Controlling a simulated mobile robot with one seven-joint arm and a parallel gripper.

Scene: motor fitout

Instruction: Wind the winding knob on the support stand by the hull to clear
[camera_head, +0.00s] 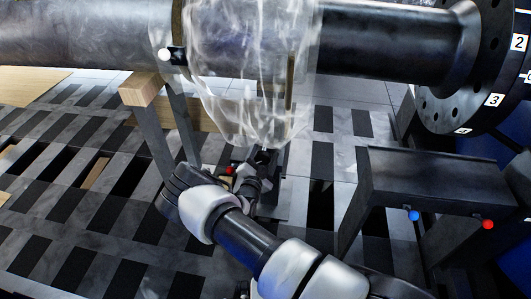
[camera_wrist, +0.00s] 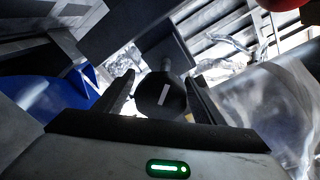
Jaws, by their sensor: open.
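In the wrist view a dark round winding knob (camera_wrist: 158,104) with a white bar mark on its face sits on a short stem. My gripper (camera_wrist: 160,78) is open, with one finger on each side of the knob. Gaps show between the knob and both fingers, so they look apart, though depth is hard to judge. In the head view my arm reaches in from the lower right to a dark mechanism below the wrapped shaft. There the knob and fingertips are too dark and small to tell apart.
A large metal shaft (camera_head: 90,38) crosses above, with clear plastic wrap (camera_head: 235,75) hanging close over my gripper. A numbered flange (camera_head: 468,100) and a dark stand (camera_head: 430,180) with blue and red balls are at right. A wood-topped post (camera_head: 143,90) stands left.

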